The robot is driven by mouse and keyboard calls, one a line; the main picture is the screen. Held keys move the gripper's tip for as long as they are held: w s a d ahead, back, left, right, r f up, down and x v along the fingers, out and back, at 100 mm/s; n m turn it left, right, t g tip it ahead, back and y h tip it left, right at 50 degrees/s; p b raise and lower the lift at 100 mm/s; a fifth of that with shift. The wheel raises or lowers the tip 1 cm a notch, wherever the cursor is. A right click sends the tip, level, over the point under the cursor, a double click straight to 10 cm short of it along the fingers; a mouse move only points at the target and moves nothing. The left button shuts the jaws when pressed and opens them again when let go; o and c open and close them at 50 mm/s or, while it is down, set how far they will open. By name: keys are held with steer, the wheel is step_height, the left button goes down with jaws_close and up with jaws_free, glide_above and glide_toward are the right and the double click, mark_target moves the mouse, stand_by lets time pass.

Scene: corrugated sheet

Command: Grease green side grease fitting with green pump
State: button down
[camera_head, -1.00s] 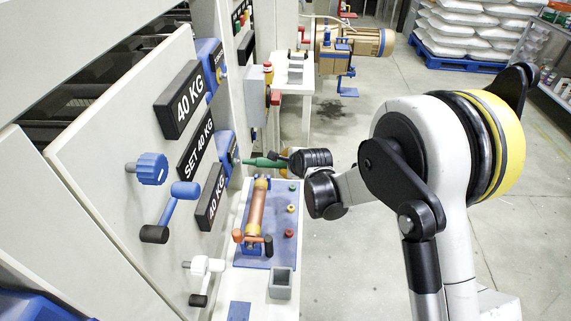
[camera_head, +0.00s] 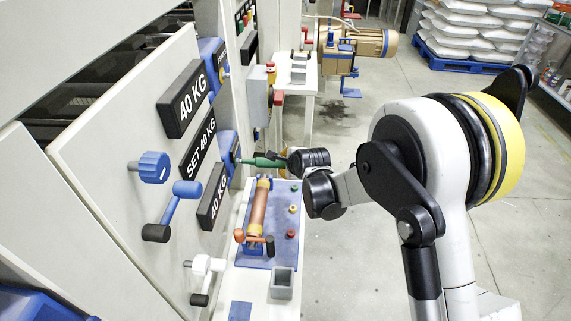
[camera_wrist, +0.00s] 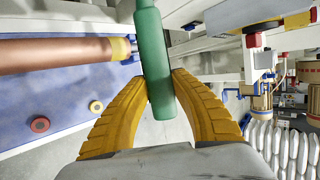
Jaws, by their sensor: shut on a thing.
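The green pump (camera_head: 262,162) is held out in front of my gripper (camera_head: 285,158), its tip pointing left at a blue block (camera_head: 229,146) on the machine's side panel. The tip is at or very near a small fitting on that block; I cannot tell whether they touch. In the wrist view the green pump (camera_wrist: 154,65) sits between the yellow fingers of my gripper (camera_wrist: 160,82), which are shut on it. The pump's far end is out of that view. The fitting's colour is too small to make out.
Below the pump, a bench (camera_head: 226,283) holds a blue mat (camera_head: 283,222) with a copper-coloured cylinder (camera_head: 258,208) and small coloured knobs. A blue crank (camera_head: 172,210) and blue knob (camera_head: 149,167) stick out of the panel at left.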

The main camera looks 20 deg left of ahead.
steer(key=shift+w+d, duration=0.15)
steer(key=shift+d, duration=0.5)
steer(key=shift+b, duration=0.3)
stand_by(0.6)
steer(key=shift+s+a, duration=0.2)
steer(key=shift+a, duration=0.55)
stand_by(1.3)
steer(key=shift+d+b, duration=0.2)
steer(key=shift+b, duration=0.1)
steer(key=shift+w+d, duration=0.2)
steer(key=shift+d, duration=0.35)
steer(key=shift+b, duration=0.35)
stand_by(0.7)
steer(key=shift+s+a, duration=0.15)
steer(key=shift+a, duration=0.6)
stand_by(0.9)
steer(key=shift+d, duration=0.25)
